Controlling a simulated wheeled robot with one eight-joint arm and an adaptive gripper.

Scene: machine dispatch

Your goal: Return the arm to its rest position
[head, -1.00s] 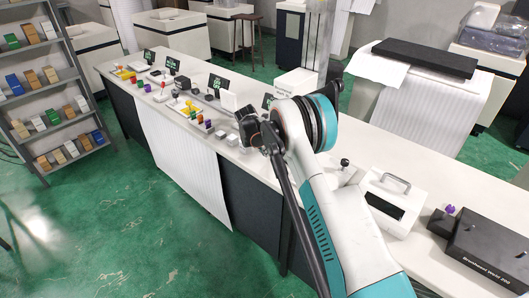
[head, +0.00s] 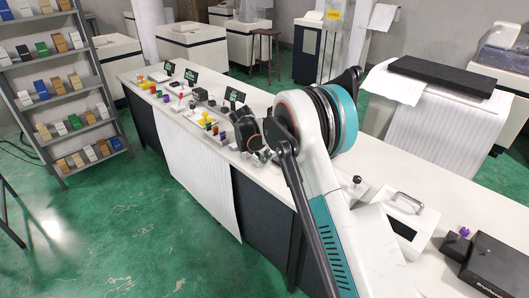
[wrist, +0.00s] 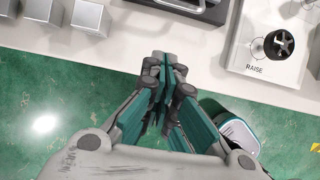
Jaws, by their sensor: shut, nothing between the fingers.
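My arm (head: 325,190) reaches up and over the long white counter in the head view, with its elbow high and the dark wrist end folded down over the counter's middle. My gripper (wrist: 163,62) shows in the wrist view, its fingers together and empty. The fingertips lie over the counter's front edge, with green floor below. The fingers touch nothing that I can see. In the head view the fingertips cannot be made out behind the arm.
In the wrist view, silver blocks (wrist: 90,17) lie upper left and a black knob (wrist: 280,44) marked RAISE sits right. In the head view, a white handled box (head: 405,224) and a black machine (head: 490,262) stand right of my arm. A shelf (head: 62,98) stands left; the floor (head: 120,235) before the counter is open.

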